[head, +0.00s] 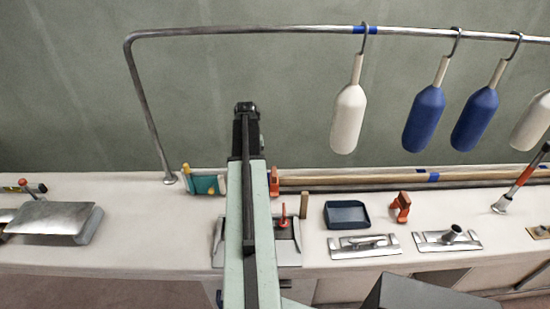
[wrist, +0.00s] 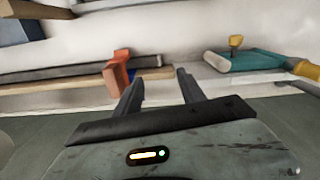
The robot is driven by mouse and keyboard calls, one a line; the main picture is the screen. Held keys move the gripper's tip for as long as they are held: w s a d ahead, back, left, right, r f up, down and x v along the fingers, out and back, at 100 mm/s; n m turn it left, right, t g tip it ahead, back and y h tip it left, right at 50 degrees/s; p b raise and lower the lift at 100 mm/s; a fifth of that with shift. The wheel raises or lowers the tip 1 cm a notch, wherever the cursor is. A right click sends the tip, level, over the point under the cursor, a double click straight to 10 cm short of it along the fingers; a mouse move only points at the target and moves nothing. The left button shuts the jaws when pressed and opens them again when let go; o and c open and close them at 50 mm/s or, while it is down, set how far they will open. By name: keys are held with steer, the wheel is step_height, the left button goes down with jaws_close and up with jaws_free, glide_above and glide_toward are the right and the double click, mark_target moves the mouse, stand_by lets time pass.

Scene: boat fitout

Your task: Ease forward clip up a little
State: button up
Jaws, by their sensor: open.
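An orange clip (head: 274,182) sits at the near end of the wooden pole (head: 350,179), just right of my arm in the head view. In the wrist view the clip (wrist: 118,70) is left of my gripper, around or against the pole, near a blue tape band. A second orange clip (head: 402,207) stands on the counter further right, apart from the pole. Which one is the forward clip is not marked. My gripper (wrist: 158,76) is open with nothing between its fingers. The left fingertip appears close to the clip; contact cannot be told. My arm hides the fingers in the head view.
White and blue fenders (head: 423,119) hang from the metal rail (head: 250,32) at right. A teal bundle (head: 205,185) lies left of my arm. A dark tray (head: 346,215), metal deck fittings (head: 365,245) and a red lever (head: 283,216) occupy the counter.

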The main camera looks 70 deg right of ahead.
steer(key=m, duration=0.2)
glide_above(274, 171)
steer(key=shift+s+r, duration=0.15)
step_height(274, 171, down, 8)
steer(key=b, duration=0.8)
steer(key=shift+r, duration=0.1)
jaws_close()
steer(key=c, duration=0.9)
jaws_free()
jaws_close()
steer(key=shift+r+p, duration=0.7)
steer(key=shift+p, duration=0.2)
